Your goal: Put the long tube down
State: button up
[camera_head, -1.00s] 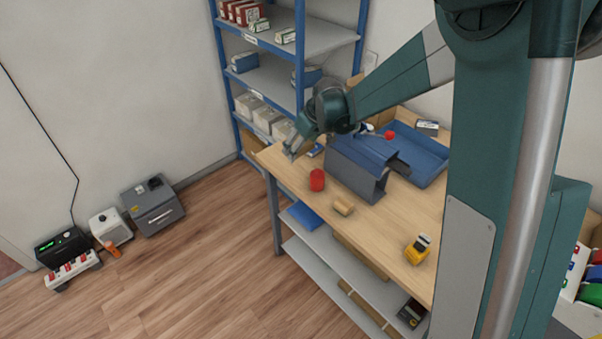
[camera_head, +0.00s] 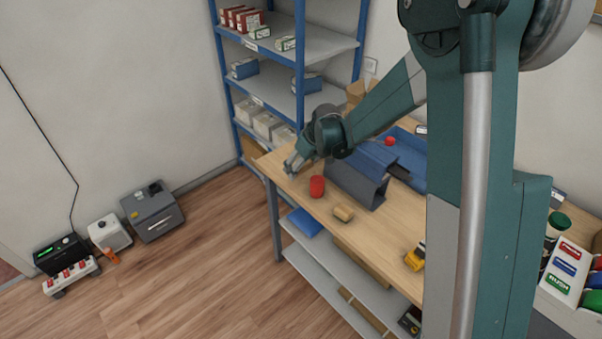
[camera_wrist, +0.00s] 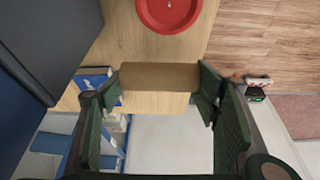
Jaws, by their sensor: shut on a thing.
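My gripper (camera_head: 290,169) is at the left end of the wooden counter, low over its top, left of the red can (camera_head: 317,186). In the wrist view my gripper (camera_wrist: 160,80) is shut on a brown cardboard tube (camera_wrist: 160,76), which lies crosswise between the fingertips. I take it for the long tube; its full length is hard to judge. In the head view the tube is too small and hidden to make out. Whether it touches the counter, I cannot tell. The red can also shows at the top of the wrist view (camera_wrist: 170,12).
A grey-blue open-ended housing (camera_head: 357,178) stands right of the red can. A short tan piece (camera_head: 343,213) and a yellow item (camera_head: 415,258) lie nearer the front. A blue shelf rack (camera_head: 300,75) stands behind. The counter's left edge is close to my gripper.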

aim_at(301, 172)
jog(key=shift+f, duration=1.85)
jog(key=shift+f+b, duration=0.2)
jog(key=shift+b, duration=0.1)
jog(key=o, duration=0.7)
jog(key=shift+r, duration=0.25)
jog(key=shift+v, duration=0.85)
jog(key=shift+s+d+r+p, duration=0.1)
jog(key=shift+r+p, duration=0.15)
jog(key=shift+r, duration=1.8)
jog(key=shift+s+d+r+p, duration=0.1)
jog(key=shift+r+p, duration=0.1)
jog(key=shift+r, duration=1.8)
